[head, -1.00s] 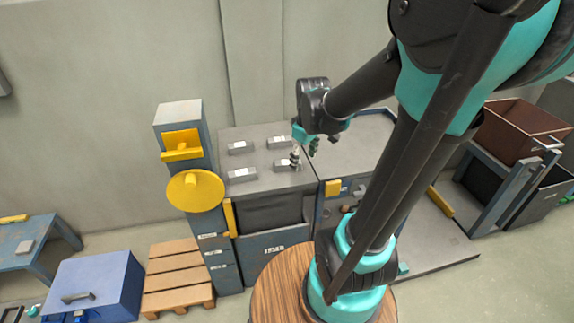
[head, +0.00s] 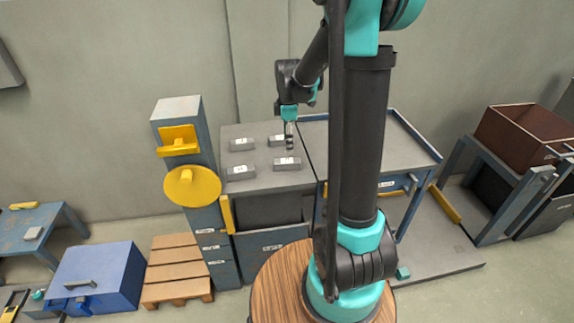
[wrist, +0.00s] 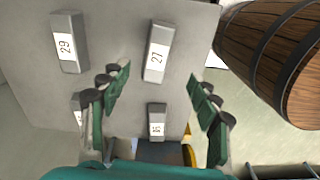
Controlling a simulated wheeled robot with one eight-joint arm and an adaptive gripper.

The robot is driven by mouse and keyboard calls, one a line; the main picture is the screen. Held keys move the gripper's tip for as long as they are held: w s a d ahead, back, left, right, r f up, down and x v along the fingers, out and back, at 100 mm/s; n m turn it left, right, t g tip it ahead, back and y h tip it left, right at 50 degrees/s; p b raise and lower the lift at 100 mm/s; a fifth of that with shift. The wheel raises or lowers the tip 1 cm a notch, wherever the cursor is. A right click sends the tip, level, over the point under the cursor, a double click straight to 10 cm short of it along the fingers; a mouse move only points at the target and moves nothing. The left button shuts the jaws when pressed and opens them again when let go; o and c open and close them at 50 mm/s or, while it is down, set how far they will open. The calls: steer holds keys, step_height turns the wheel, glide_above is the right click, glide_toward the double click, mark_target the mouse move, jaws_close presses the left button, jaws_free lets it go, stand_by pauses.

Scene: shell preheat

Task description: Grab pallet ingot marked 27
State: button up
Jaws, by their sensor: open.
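The ingot marked 27 (wrist: 157,52) is a grey bar with a white label, lying on the grey bench top (wrist: 110,70). By the layout, it is the front right ingot (head: 288,164) in the head view. My gripper (wrist: 160,90) is open and empty, with its green fingers spread wide. In the wrist view, ingot 27 lies beyond the fingertips, near the line between them. In the head view my gripper (head: 290,145) hangs over the right-hand ingots, apparently above the bench top. The head view is too small to read the labels surely.
An ingot marked 29 (wrist: 69,42) lies beside it. Another labelled ingot (wrist: 157,122) lies below in the wrist view, and one more (wrist: 79,108) is partly hidden by a finger. A post with yellow fittings (head: 180,130) stands left of the bench.

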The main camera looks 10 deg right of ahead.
glide_above(287, 161)
steer(key=f, duration=0.4)
steer(key=shift+d, duration=0.2)
steer(key=shift+w+a+f, duration=0.1)
steer(key=shift+a+f, duration=0.05)
steer(key=shift+f, duration=2.55)
steer(key=shift+c, duration=0.6)
jaws_close()
